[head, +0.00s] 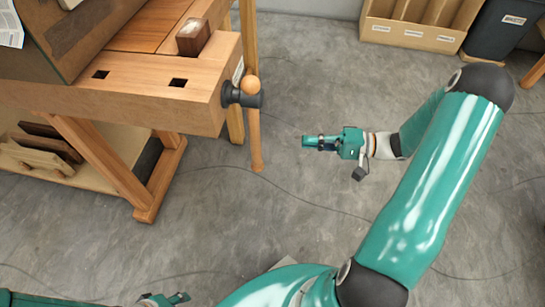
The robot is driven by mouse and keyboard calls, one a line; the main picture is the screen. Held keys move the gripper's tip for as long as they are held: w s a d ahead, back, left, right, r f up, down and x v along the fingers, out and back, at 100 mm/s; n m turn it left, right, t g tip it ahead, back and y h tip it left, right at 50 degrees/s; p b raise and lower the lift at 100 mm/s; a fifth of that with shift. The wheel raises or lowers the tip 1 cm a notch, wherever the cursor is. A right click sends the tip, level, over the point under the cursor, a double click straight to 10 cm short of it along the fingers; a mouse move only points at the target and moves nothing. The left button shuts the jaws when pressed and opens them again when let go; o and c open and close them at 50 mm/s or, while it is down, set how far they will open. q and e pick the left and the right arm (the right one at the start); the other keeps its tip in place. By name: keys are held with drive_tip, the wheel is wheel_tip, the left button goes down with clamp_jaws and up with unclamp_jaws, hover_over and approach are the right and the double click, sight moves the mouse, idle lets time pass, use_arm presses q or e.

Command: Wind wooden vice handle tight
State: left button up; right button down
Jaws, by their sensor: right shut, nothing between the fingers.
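The vice (242,95) has a dark hub on the right end of the wooden bench's front jaw (225,92). A wooden ball (250,84) sits at the hub, and a wooden rod (256,140) hangs below it, nearly upright; these look like the vice handle. My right gripper (307,142) is shut and empty. It points left, to the right of the rod and apart from it, with bare floor showing between. My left gripper (180,299) shows only partly at the bottom edge, far from the vice; its jaws are too cut off to read.
Boards (45,150) lie on the shelf below. A wooden bin (412,33) and a dark bin (500,28) stand at the back right. The floor around my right gripper is clear except for thin cables.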

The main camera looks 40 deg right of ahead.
drive_tip(key=w+a+t+b, duration=0.1)
drive_tip(key=w+a, duration=0.4)
drive_tip(key=a, duration=0.4)
drive_tip(key=shift+r, duration=0.4)
drive_tip(key=shift+w, duration=0.15)
